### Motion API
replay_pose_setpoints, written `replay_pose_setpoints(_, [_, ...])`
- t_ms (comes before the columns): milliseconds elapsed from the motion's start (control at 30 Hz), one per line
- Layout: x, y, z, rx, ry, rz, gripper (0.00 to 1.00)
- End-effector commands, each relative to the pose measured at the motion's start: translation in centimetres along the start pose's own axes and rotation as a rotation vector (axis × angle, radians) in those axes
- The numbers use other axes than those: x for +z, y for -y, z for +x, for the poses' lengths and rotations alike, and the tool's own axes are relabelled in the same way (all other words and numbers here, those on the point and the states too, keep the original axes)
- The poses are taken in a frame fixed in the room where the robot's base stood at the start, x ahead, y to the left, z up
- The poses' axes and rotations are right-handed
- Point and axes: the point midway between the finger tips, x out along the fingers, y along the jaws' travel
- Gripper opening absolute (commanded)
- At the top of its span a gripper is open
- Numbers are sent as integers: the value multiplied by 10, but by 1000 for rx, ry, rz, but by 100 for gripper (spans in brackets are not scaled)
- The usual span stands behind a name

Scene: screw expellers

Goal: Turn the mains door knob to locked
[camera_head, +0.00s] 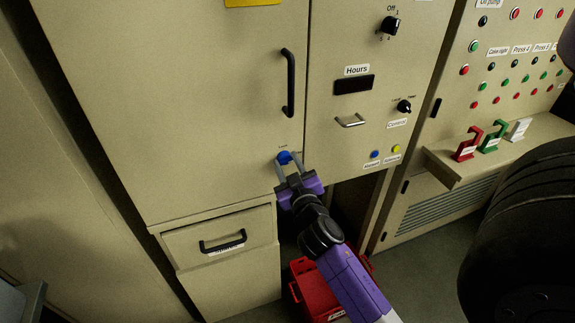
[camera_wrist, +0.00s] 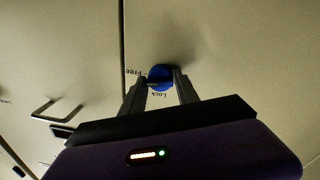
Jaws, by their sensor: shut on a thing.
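The mains door knob (camera_head: 284,157) is a small blue knob low on the beige cabinet door (camera_head: 190,90), below the black door handle (camera_head: 288,83). In the wrist view the blue knob (camera_wrist: 160,76) sits between my fingertips, with the printed words "Free" and "Lock" beside it. The picture appears upside down there, and the knob's exact pointing direction is hard to tell. My gripper (camera_head: 289,160) is shut on the knob, one finger on each side; it also shows in the wrist view (camera_wrist: 160,82). The fingers hide part of the knob.
To the right is a panel with an hours meter (camera_head: 354,85), a metal pull handle (camera_head: 350,121) and a control knob (camera_head: 404,106). A drawer (camera_head: 222,235) is below left. A red crate (camera_head: 314,292) stands under my arm.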

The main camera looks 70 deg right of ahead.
Motion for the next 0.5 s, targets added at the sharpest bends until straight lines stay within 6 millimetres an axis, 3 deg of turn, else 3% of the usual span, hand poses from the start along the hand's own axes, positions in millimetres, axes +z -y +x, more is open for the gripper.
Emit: replay_pose_setpoints(500, [1, 5, 0, 0, -38, -468, 0])
